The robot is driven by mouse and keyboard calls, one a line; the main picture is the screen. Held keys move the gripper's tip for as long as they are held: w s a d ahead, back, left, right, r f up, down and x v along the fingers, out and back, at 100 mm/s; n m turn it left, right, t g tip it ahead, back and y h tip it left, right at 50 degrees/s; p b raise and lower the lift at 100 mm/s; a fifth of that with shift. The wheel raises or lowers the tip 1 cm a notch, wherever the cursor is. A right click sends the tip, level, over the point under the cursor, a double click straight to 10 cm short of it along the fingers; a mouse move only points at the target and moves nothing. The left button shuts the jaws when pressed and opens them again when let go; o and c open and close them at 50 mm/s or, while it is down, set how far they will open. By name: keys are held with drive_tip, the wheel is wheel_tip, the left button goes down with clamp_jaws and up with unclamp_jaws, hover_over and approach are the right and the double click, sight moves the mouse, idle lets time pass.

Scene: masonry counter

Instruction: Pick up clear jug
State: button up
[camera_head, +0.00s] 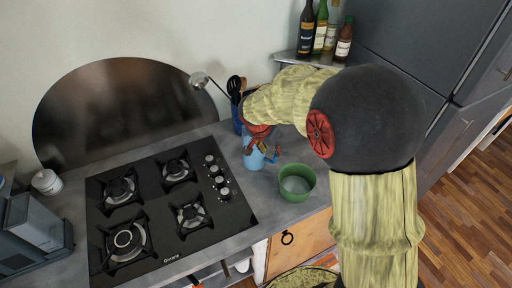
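A small light-blue, jug-like object (253,160) stands on the grey counter to the right of the stove. It may be the clear jug, but its see-through look cannot be made out. My gripper (263,150) is pointed down right at this object, and its red and dark parts overlap the object's upper right side. Whether the fingers are apart or closed on it is too small to tell. My forearm and wrist hide the counter behind it.
A green pot (297,184) stands close to the right, near the counter's front edge. A blue utensil holder (237,122) with a ladle and spoons is behind. A black gas stove (150,215) lies left. Several bottles (320,32) stand on a corner shelf (303,60).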

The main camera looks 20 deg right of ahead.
sight(275, 159)
drive_tip(key=b+x, duration=0.1)
drive_tip(key=x, duration=1)
drive_tip(key=shift+a, duration=0.1)
drive_tip(key=c, duration=0.8)
clamp_jaws()
drive_tip(key=shift+r, duration=0.15)
